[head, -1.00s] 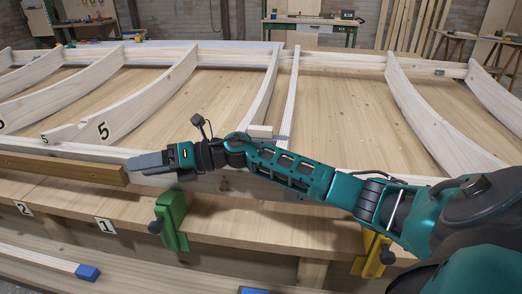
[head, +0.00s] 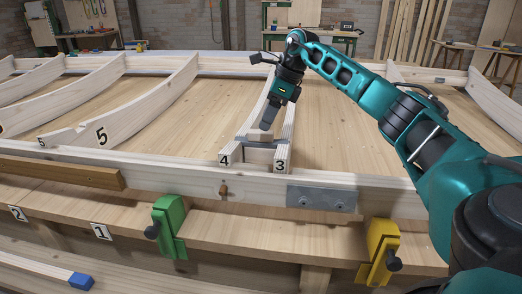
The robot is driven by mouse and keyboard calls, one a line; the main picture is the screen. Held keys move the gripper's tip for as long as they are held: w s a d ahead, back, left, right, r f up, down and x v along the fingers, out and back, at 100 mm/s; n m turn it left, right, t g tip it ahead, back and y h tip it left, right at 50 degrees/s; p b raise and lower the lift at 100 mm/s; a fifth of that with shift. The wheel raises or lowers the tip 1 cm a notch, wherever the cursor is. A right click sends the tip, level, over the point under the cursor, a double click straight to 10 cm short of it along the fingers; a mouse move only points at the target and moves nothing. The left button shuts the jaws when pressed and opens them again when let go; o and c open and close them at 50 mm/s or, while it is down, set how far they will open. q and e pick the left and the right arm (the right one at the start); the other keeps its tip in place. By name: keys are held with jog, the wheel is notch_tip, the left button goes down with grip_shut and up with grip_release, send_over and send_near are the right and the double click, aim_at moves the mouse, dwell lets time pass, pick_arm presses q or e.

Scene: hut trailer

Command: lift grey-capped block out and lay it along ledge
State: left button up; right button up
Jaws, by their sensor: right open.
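The ribs marked 4 (head: 224,160) and 3 (head: 281,165) stand close together at the front rail. A pale block (head: 258,156) sits in the gap between them, with grey at its top. My right gripper (head: 264,131) points down from above at the top of this block. Its jaws are open, and it partly hides the block's top; I cannot tell whether the fingers touch it. The wooden ledge (head: 135,218) runs along the front below the rail. My left gripper is not in view.
A green clamp (head: 171,222) and a yellow clamp (head: 381,245) sit on the ledge's front edge. A brown bar (head: 70,173) lies along the rail at left. A grey metal plate (head: 321,198) is on the rail. The ledge between the clamps looks clear.

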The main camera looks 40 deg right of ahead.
aim_at(259, 140)
jog(key=x, duration=0.3)
jog(key=shift+f, duration=0.1)
jog(key=x, duration=0.1)
jog(key=b+x, duration=0.1)
jog(key=x, duration=0.3)
jog(key=shift+w+d+f+b, duration=0.1)
jog(key=shift+d+f+b, duration=0.15)
jog(key=shift+b, duration=0.1)
jog(key=shift+c, duration=0.5)
grip_shut()
